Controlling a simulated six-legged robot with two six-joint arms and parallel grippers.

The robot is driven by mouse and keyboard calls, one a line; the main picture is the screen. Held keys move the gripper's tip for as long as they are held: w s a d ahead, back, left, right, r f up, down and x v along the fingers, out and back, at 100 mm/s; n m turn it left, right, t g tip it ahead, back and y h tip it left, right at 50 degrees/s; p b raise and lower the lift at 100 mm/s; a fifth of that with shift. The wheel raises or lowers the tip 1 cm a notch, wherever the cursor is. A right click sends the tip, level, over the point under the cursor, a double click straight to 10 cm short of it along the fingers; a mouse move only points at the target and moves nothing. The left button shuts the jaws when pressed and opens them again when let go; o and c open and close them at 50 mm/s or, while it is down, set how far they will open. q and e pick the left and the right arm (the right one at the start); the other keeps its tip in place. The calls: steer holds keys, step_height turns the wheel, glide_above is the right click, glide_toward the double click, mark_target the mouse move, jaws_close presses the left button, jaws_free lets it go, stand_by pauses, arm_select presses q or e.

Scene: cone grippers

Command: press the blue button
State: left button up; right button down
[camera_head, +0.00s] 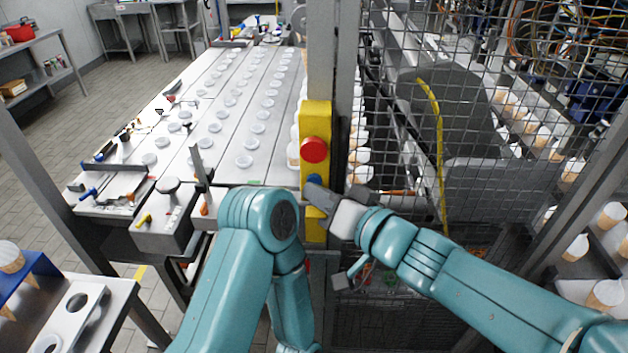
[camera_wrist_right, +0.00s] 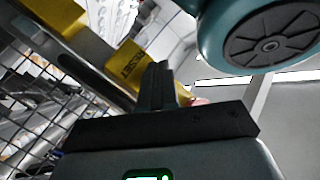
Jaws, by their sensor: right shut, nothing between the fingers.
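A yellow control box (camera_head: 316,118) is fixed to a grey post, with a round red button (camera_head: 314,150) on its front. Just below it is the blue button (camera_head: 315,178), of which only a small part shows. My right gripper (camera_head: 314,189) is shut and empty, its tip at the blue button's lower edge; I cannot tell whether it touches. In the right wrist view the shut fingers (camera_wrist_right: 160,85) point at the yellow box (camera_wrist_right: 130,66), which bears a dark label; the blue button is not visible there. My left arm is bent in front, its gripper out of view.
A mesh fence (camera_head: 480,90) stands right of the post, with a conveyor and cones behind it. A long white table (camera_head: 215,85) with rows of pale discs lies left. A grey box with a knob (camera_head: 168,186) sits at its near edge.

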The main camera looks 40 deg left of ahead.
steer(key=shift+w, duration=0.15)
stand_by(0.5)
steer(key=shift+s+d, duration=0.4)
steer(key=shift+s, duration=0.4)
steer(key=s+d, duration=0.1)
steer(key=s+b, duration=0.1)
steer(key=s, duration=0.1)
steer(key=s+d+b, duration=0.1)
steer(key=shift+s+d, duration=0.2)
steer(key=shift+d, duration=0.1)
steer(key=shift+w, duration=0.2)
stand_by(0.3)
